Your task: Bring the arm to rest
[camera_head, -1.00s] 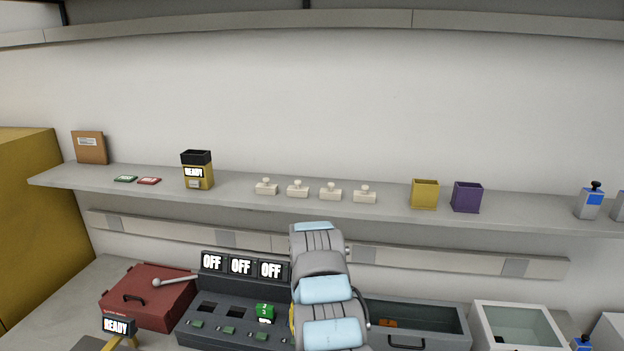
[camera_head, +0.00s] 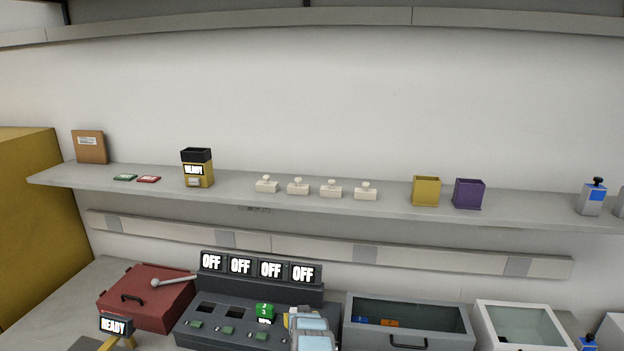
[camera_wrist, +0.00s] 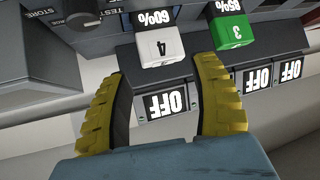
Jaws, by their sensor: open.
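My gripper (camera_wrist: 163,68) shows in the wrist view as two yellow ridged fingers, apart, with nothing held between them. A white battery marked 4 (camera_wrist: 163,45) with a 60% label sits beyond the fingertips, apart from them. A green battery marked 3 (camera_wrist: 231,30) is beside it. In the head view my grey and light blue arm (camera_head: 312,338) is low at the bottom middle, in front of the dark charger (camera_head: 240,318). The green battery (camera_head: 265,312) sits in one of its bays. The arm hides part of the charger's right end.
Several OFF displays (camera_head: 270,269) stand along the charger's back. A red box (camera_head: 150,300) is left, a grey open bin (camera_head: 410,332) and a white bin (camera_head: 520,312) right. The shelf (camera_head: 330,208) above holds white stamp-like pieces, a yellow cup and a purple cup.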

